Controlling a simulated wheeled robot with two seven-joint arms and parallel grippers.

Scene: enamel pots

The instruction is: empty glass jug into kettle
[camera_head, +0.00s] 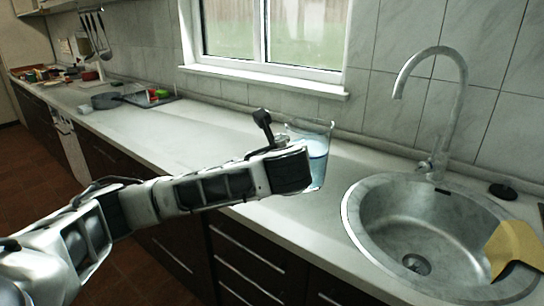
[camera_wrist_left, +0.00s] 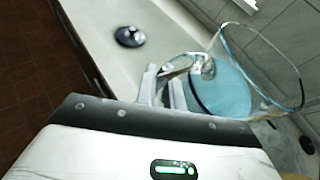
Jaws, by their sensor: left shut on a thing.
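The clear glass jug (camera_head: 318,148) holds pale blue liquid and stands about upright near the middle of the head view, left of the sink. My left gripper (camera_head: 283,141) is at the jug's left side, its fingers mostly hidden behind my wrist. In the left wrist view, the fingers of my left gripper (camera_wrist_left: 168,88) are shut on the handle of the jug (camera_wrist_left: 235,85). I cannot tell whether the jug's base touches the counter. I cannot make out a kettle for sure in either view. My right gripper is not in view.
A round steel sink (camera_head: 372,225) with a tall tap (camera_head: 458,100) is at the right, with a yellow cloth-like thing (camera_head: 516,246) on its rim. A small dark round knobbed thing (camera_wrist_left: 129,37) lies on the counter. A pan (camera_head: 106,101) stands far left. Much of the middle counter is clear.

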